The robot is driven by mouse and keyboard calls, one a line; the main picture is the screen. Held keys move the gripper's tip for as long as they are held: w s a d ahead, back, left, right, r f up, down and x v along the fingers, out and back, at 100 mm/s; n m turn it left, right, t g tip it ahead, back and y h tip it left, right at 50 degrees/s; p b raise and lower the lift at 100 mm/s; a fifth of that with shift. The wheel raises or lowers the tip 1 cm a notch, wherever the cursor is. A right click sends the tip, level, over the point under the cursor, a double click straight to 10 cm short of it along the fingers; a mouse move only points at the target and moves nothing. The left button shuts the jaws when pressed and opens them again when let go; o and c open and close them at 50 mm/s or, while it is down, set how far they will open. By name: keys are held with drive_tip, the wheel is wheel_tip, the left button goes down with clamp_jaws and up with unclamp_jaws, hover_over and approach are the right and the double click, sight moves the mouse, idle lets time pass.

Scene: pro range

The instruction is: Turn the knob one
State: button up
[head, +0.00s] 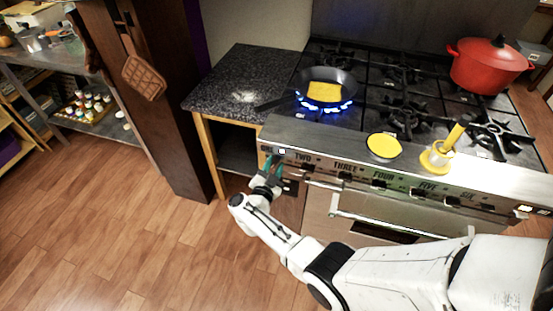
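The stove (300,127) has a front panel with labelled knobs. The label ONE (265,149) is at the panel's left end, next to TWO. My gripper (274,163) is at the panel just below the ONE label, and it hides the knob there. I cannot tell whether its fingers are closed on knob one. A blue flame (325,106) burns on the front left burner, under a dark pan (350,82) with a yellow slab (325,89) in it.
A red lidded pot (488,66) stands at the back right of the stove. A yellow-topped bowl (384,147) and a yellow holder with a handle (438,157) sit on the front ledge. An oven handle (400,226) sticks out below the knobs. A dark counter (235,75) adjoins at left. The wood floor is clear.

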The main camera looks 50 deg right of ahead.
sight(274, 164)
drive_tip(key=shift+r, duration=0.1)
drive_tip(key=shift+p+v, duration=0.45)
drive_tip(key=shift+v, duration=0.6)
drive_tip(key=shift+p+v, duration=0.4)
drive_tip(key=shift+v, duration=1.05)
drive_tip(key=shift+w, duration=0.1)
